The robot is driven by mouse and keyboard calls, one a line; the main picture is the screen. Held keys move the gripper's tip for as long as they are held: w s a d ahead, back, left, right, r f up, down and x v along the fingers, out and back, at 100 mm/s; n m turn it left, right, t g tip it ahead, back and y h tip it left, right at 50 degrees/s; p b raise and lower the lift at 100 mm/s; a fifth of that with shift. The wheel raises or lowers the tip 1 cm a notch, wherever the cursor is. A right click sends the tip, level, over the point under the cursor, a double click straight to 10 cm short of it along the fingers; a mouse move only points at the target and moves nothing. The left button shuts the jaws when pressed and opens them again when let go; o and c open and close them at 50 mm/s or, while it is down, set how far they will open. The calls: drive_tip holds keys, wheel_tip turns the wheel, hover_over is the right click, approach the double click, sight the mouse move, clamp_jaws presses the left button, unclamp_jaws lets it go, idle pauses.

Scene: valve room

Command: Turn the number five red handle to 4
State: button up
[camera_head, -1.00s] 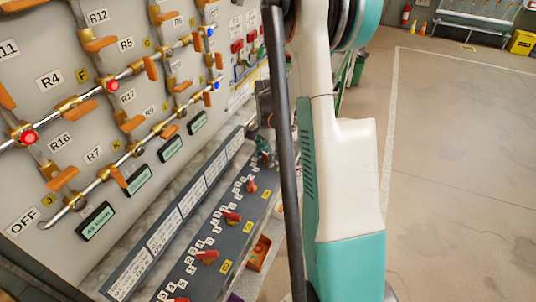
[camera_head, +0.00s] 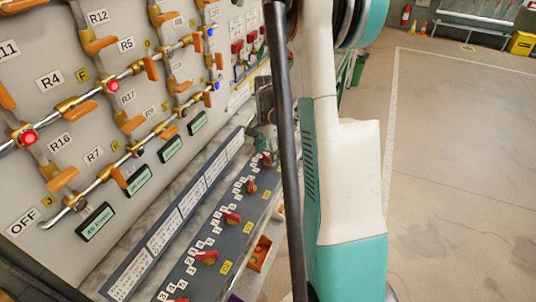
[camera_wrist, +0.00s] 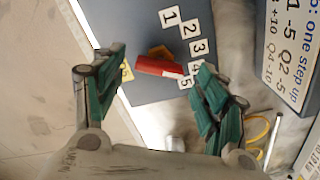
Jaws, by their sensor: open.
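In the wrist view the red handle (camera_wrist: 158,67) sits on the dark panel beside white labels 1 to 5. Its right end points towards the labels 4 and 5; I cannot tell exactly which. My gripper (camera_wrist: 160,72) is open, with a green-padded finger on each side of the handle, apart from it in the picture. A yellow tag (camera_wrist: 126,71) is partly hidden by the left finger, and its number is not readable. In the head view my gripper (camera_head: 263,142) is at the far end of the panel, just above the farthest visible red handle (camera_head: 267,159).
Several other red handles, such as one nearer handle (camera_head: 232,217), line the dark sloped panel (camera_head: 222,238). A wall board (camera_head: 70,120) with pipes and orange levers rises at the left. A printed instruction plate (camera_wrist: 298,50) borders the panel. Open floor (camera_head: 460,170) lies at the right.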

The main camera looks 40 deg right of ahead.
sight(268, 156)
wheel_tip(268, 156, up, 11)
drive_tip(key=shift+f, duration=0.15)
